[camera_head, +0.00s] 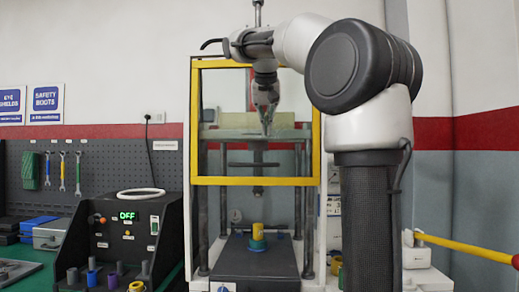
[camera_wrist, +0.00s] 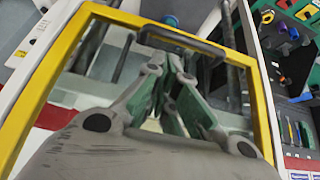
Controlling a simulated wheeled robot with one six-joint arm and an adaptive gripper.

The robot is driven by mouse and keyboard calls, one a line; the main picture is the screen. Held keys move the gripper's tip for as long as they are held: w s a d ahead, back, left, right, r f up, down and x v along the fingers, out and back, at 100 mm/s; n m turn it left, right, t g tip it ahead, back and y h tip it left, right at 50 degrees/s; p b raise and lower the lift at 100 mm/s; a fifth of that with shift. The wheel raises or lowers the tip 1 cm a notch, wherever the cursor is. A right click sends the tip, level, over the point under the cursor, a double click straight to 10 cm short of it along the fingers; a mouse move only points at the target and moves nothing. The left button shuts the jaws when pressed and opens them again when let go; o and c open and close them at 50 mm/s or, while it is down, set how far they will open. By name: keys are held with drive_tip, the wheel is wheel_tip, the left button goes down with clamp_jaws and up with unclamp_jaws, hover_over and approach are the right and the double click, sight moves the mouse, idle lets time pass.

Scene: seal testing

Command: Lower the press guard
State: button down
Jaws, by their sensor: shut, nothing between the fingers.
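The press guard (camera_head: 202,181) is a yellow-framed clear panel on the front of the press. It stands raised, its lower bar well above the press bed, and its frame also shows in the wrist view (camera_wrist: 50,72). A dark bar handle (camera_head: 253,165) crosses the guard's lower part; in the wrist view the handle (camera_wrist: 180,36) lies just beyond my fingertips. My gripper (camera_head: 266,130) points down in front of the panel, above the handle, shut and empty. Its fingers also show in the wrist view (camera_wrist: 172,62). I cannot tell whether they touch the handle.
A yellow part on a blue base (camera_head: 258,238) stands on the dark press bed (camera_head: 232,262) below the guard. A black control box (camera_head: 125,238) reading OFF stands to the left, with small cylinders before it. A yellow rail (camera_head: 465,247) is at right. The space under the guard's lower bar is open.

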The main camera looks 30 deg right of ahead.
drive_tip(key=x, duration=0.9)
drive_tip(key=shift+w+d+f, duration=0.25)
drive_tip(key=shift+f, duration=0.1)
wheel_tip(320, 180, down, 31)
drive_tip(key=shift+s, duration=0.1)
idle(0.4)
